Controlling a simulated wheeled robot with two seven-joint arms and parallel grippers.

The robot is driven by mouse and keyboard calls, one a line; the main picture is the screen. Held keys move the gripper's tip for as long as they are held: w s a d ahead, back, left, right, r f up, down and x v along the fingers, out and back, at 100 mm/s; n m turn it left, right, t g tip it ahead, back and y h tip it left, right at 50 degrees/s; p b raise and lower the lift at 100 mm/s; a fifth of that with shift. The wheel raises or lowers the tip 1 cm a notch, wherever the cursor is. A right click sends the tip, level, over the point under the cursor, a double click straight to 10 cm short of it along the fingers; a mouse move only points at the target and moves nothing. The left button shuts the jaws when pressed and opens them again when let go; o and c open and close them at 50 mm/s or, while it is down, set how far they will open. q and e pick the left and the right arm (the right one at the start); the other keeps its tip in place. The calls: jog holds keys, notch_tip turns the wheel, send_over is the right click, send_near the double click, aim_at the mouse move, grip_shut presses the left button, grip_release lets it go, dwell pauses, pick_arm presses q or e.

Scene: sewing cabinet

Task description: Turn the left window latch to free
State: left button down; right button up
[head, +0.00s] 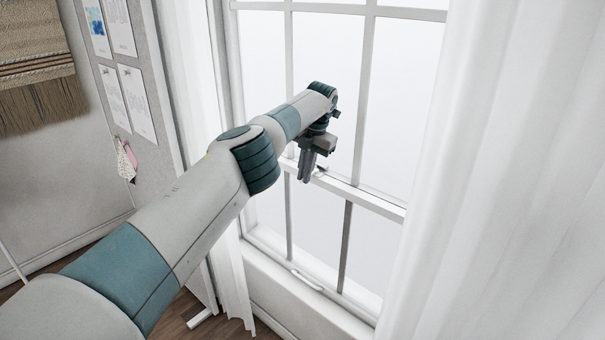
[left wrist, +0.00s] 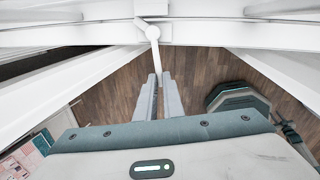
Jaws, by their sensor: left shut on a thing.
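The left window latch (left wrist: 152,34) is a small white piece with a round end and a short lever on the window's middle rail. In the left wrist view its lever points down toward my gripper. My left gripper (left wrist: 158,80) is shut on the latch lever, with its two grey fingers on either side of the lever's end. In the head view my left gripper (head: 307,178) hangs at the middle rail (head: 365,198), and its fingers hide most of the latch. My right gripper is in neither view.
White curtains hang left (head: 187,70) and right (head: 510,170) of the window. A white pull handle (head: 307,281) sits on the lower sash rail. A pinboard (head: 150,110) with papers and a woven hanging (head: 38,65) are at the left. Wooden floor (left wrist: 110,85) shows below.

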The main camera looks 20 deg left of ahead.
pick_arm(q)
jog(key=shift+w+r, duration=0.1)
jog(key=shift+r, duration=0.1)
dwell(0.3)
jog(key=c, duration=1.9)
grip_release()
jog(key=shift+d+f, duration=0.1)
jog(key=shift+o, duration=0.2)
jog(key=d+r+p, duration=0.3)
jog(key=r+p, duration=0.2)
jog(key=r, duration=1.2)
jog(key=shift+s+d, duration=0.2)
jog(key=shift+s, duration=0.1)
